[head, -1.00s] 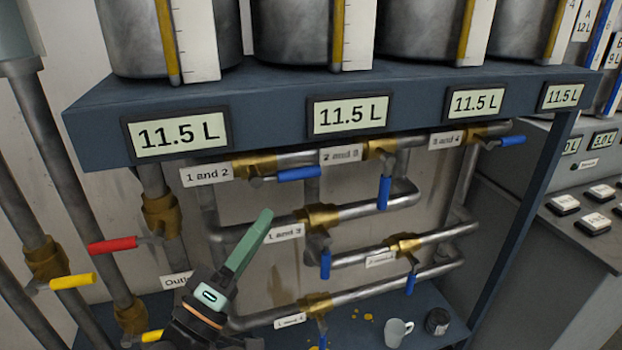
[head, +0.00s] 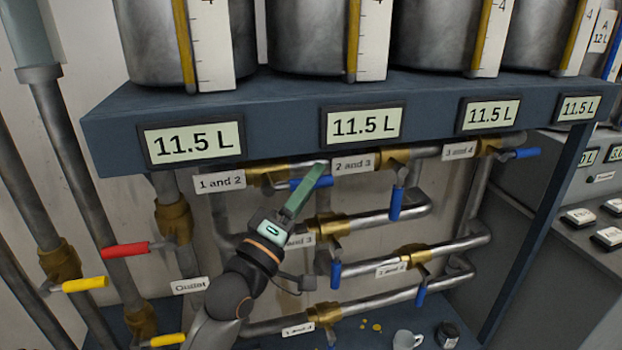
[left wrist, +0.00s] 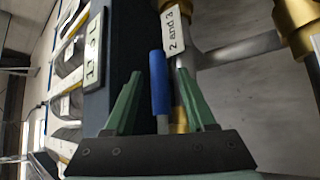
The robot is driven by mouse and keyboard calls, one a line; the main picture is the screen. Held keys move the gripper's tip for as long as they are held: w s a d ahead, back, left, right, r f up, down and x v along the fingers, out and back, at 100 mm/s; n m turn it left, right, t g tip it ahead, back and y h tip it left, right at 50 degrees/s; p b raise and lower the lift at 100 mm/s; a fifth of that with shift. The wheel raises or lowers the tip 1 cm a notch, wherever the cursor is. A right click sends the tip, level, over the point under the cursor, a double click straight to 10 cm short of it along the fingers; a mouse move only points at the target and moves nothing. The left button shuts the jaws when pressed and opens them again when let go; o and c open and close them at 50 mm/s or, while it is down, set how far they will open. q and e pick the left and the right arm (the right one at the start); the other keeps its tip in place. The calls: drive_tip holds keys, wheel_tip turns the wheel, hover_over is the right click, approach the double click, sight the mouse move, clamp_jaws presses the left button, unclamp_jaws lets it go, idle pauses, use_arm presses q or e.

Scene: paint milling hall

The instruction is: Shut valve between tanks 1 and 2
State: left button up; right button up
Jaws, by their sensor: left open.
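The valve under the label "1 and 2" (head: 220,182) has a brass body (head: 265,174) on the top pipe. Its blue handle (head: 298,184) lies roughly along the pipe, pointing right, and is partly hidden by my left gripper (head: 314,176). The left gripper's green fingers are open and reach up to the handle from below. In the left wrist view the blue handle (left wrist: 159,84) shows between the two fingers of the left gripper (left wrist: 160,76); I cannot tell whether they touch it. My right gripper is not in view.
The dark shelf edge (head: 290,142) with the displays runs just above the handle. The "2 and 3" valve's blue handle (head: 396,203) hangs down to the right. Lower pipes carry more blue handles. A red handle (head: 125,249) is at left.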

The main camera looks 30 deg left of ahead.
use_arm(q)
drive_tip(key=shift+w+r, duration=0.1)
drive_tip(key=shift+w, duration=0.2)
drive_tip(key=shift+c, duration=0.4)
clamp_jaws()
idle(0.9)
